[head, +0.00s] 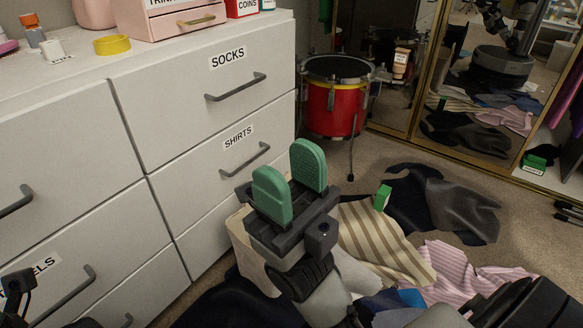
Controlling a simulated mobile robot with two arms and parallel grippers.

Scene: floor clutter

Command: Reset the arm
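My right gripper (290,180) is raised in the middle of the head view, in front of the white dresser (190,130). Its two green-padded fingers point up and stand apart, with nothing between them. Its arm comes in from the bottom right. Small dark parts at the lower left edge may belong to my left arm; its fingers cannot be made out.
Clothes cover the floor, including a striped cloth (385,240), a pink striped shirt (465,275) and dark garments (450,205). A small green box (383,197) lies among them. A red drum (335,105) stands behind. A gold-framed mirror (480,90) is at the back right.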

